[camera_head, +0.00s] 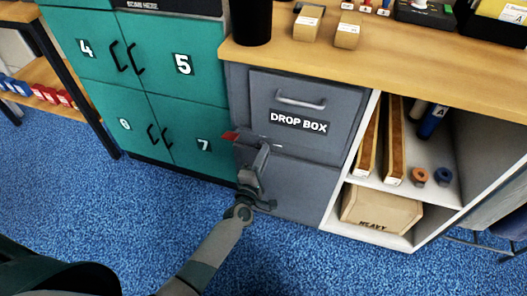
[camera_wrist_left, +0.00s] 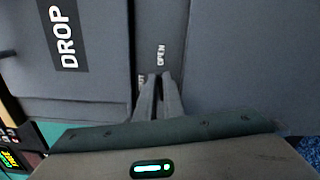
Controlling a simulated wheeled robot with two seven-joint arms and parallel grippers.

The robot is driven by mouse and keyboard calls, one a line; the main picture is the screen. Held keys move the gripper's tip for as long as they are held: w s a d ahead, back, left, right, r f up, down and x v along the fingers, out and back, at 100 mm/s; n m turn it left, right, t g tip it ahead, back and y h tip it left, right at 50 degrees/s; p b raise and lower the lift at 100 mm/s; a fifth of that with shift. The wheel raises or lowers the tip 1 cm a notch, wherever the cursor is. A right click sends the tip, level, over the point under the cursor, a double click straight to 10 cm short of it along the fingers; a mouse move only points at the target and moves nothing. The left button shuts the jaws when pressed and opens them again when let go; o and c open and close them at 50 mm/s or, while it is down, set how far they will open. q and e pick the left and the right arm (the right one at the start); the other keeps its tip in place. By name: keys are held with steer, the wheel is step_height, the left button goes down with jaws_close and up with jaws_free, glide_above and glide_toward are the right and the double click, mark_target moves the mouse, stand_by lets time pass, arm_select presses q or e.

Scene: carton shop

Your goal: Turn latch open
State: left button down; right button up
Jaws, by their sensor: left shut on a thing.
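The grey drop box (camera_head: 345,122) has a closed door with a bar handle (camera_head: 301,101) and a DROP BOX label. Below the door is a narrow strip with small white lettering. In the left wrist view it reads OPEN (camera_wrist_left: 161,55), with another word partly hidden by the fingers. My left gripper (camera_head: 264,148) is at this strip, its fingers (camera_wrist_left: 158,82) shut on the latch. The latch is mostly hidden by the fingers, so its angle cannot be told. A red piece (camera_head: 230,136) shows just left of the gripper. My right gripper is not in view.
Teal lockers (camera_head: 185,100) with black handles stand left of the drop box. A wooden counter (camera_head: 400,62) runs above it. To the right is a white open shelf (camera_head: 440,192) with a box marked HEAVY (camera_head: 381,212). Blue carpet (camera_head: 300,260) in front is clear.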

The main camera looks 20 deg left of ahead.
arm_select(q)
steer(key=shift+f+m, duration=0.25)
steer(key=shift+m, duration=0.95)
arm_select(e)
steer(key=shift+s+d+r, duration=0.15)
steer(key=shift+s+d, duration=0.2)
arm_select(q)
steer(key=shift+p, duration=0.3)
steer(key=c, duration=1.9)
jaws_free()
steer(key=shift+o, duration=0.2)
steer(key=shift+s, duration=0.1)
steer(key=s, duration=1.7)
steer(key=shift+s+a, duration=0.2)
steer(key=shift+a, duration=0.05)
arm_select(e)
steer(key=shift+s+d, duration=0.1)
